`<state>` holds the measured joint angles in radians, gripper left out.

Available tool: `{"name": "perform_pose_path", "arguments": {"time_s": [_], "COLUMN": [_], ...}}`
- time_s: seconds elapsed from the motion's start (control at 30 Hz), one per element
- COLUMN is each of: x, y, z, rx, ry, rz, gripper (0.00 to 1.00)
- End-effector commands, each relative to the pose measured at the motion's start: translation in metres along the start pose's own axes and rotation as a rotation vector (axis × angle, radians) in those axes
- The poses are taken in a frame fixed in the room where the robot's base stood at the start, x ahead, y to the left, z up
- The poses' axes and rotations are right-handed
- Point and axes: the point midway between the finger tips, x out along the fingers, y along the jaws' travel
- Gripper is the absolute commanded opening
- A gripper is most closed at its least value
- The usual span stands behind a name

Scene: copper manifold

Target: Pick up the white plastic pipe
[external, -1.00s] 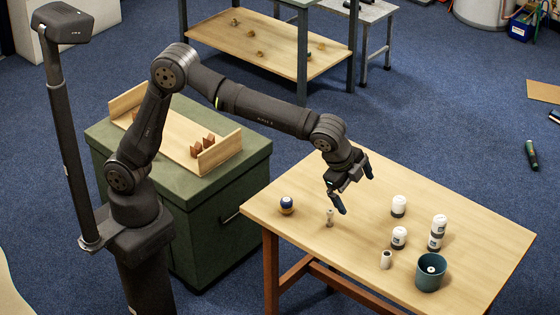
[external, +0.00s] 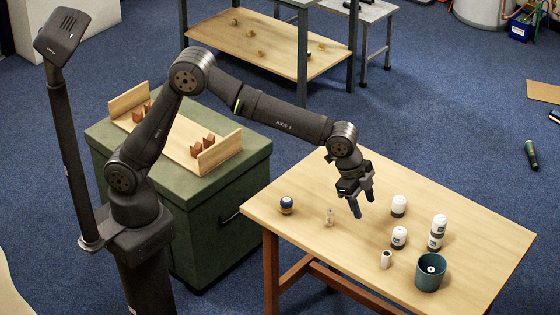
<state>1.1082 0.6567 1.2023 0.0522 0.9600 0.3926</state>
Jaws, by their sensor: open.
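A short, pale upright cylinder with a dark hole in its top (external: 386,260) stands near the front of the wooden table; it looks like the white plastic pipe. My gripper (external: 364,207) is open and empty, pointing down above the table. In the picture it is above and left of the pipe, well apart from it. A smaller grey-silver upright fitting (external: 329,217) stands to the left of the gripper. No task object is hidden by the arm.
White-capped jars (external: 399,206) stand right of the gripper, one pair stacked (external: 437,233), another single (external: 399,238) beside the pipe. A teal cup (external: 431,273) stands right of the pipe. The table's (external: 470,210) far right is clear.

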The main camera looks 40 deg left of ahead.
Motion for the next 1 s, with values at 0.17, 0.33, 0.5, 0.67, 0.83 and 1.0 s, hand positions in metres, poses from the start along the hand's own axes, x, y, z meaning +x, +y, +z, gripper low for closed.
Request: {"name": "perform_pose_path", "arguments": {"time_s": [0.17, 0.33, 0.5, 0.67, 0.83, 1.0], "x": [0.057, 0.08, 0.111, 0.143, 0.174, 0.19], "y": [-0.034, -0.043, -0.039, -0.036, -0.033, -0.031], "z": [0.02, 0.025, 0.021, 0.018, 0.014, 0.011], "rx": [-0.134, -0.18, -0.18, -0.18, -0.179, -0.179], "ry": [0.07, 0.1, 0.098, 0.098, 0.099, 0.101], "rz": [0.094, 0.116, 0.118, 0.117, 0.117, 0.116], "gripper": [0.49, 0.49, 0.49, 0.49, 0.49, 0.49]}}
